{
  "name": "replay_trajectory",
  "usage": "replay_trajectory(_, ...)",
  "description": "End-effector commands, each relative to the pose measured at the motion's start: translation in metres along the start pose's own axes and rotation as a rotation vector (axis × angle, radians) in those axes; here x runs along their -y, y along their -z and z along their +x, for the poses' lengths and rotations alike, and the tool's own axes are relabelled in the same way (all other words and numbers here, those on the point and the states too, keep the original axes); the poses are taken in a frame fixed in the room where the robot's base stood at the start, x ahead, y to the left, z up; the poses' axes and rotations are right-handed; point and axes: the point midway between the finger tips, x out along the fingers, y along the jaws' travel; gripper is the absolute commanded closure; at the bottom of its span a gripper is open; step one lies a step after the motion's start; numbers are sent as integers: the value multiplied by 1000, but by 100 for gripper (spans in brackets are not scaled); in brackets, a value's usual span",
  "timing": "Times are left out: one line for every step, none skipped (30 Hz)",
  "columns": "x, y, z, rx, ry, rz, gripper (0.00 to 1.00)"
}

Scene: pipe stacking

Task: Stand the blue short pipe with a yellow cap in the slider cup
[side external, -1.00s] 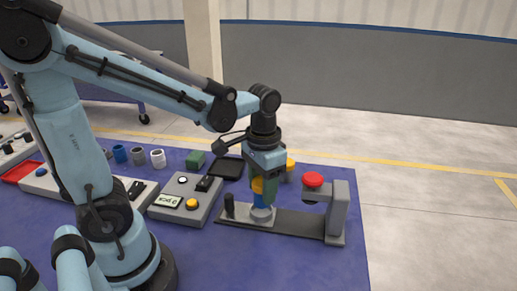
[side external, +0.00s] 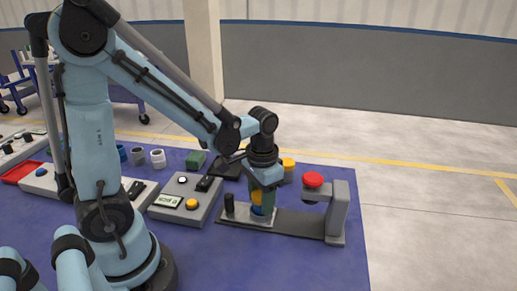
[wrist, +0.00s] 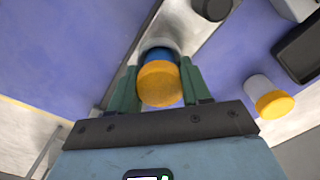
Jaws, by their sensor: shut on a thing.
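The blue short pipe (wrist: 157,56) with its yellow cap (wrist: 160,84) is upright between the green fingers of my gripper (wrist: 161,88). My gripper (side external: 263,202) is shut on it in the side external view, with the blue lower end (side external: 257,210) showing below the cap. The pale grey slider cup (side external: 261,220) is directly under it on the dark rail. The pipe's lower end appears to be inside the cup, with the cup's rim around it in the wrist view. How deep it sits is hidden.
A post with a red button (side external: 312,180) stands at the rail's right end; a black knob (side external: 229,203) stands left of the cup. A white pipe with a yellow cap (wrist: 268,97) stands nearby. A grey control box (side external: 185,200) is at left. The front mat is clear.

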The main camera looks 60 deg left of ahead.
Motion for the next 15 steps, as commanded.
replay_trajectory(0, 0, 1, 0, 0, 0, 82)
replay_trajectory(0, 0, 2, 0, 0, 0, 82)
replay_trajectory(0, 0, 3, 0, 0, 0, 82)
replay_trajectory(0, 0, 4, 0, 0, 0, 82)
replay_trajectory(0, 0, 3, 0, 0, 0, 48)
replay_trajectory(0, 0, 3, 0, 0, 0, 42)
replay_trajectory(0, 0, 3, 0, 0, 0, 37)
replay_trajectory(0, 0, 3, 0, 0, 0, 33)
replay_trajectory(0, 0, 3, 0, 0, 0, 27)
replay_trajectory(0, 0, 3, 0, 0, 0, 27)
replay_trajectory(0, 0, 3, 0, 0, 0, 27)
replay_trajectory(0, 0, 3, 0, 0, 0, 27)
replay_trajectory(0, 0, 3, 0, 0, 0, 27)
replay_trajectory(0, 0, 3, 0, 0, 0, 27)
replay_trajectory(0, 0, 3, 0, 0, 0, 27)
